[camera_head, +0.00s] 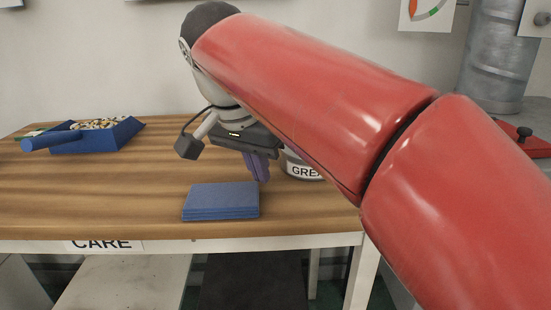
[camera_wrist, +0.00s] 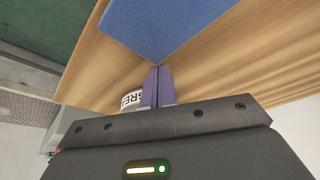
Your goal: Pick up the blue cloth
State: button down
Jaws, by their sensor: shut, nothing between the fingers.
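The blue cloth (camera_head: 221,201) lies folded in a flat stack on the wooden table, near its front edge, in the head view. It also shows at the top of the wrist view (camera_wrist: 165,22). My gripper (camera_head: 260,180) is just behind the cloth's right side in the head view, with its purple fingers pointing down. In the wrist view the fingers (camera_wrist: 158,72) are together with nothing between them, and their tips are close to a corner of the cloth. I cannot tell whether they touch it.
A white can (camera_head: 303,170) with dark lettering stands right of my gripper, partly hidden by my arm. A blue dustpan-like tray (camera_head: 90,143) with small pale pieces sits at the back left. The wooden table (camera_head: 110,205) is clear left of the cloth.

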aim_at(222, 200)
jog(key=shift+s+a, duration=0.65)
jog(key=shift+s, duration=0.3)
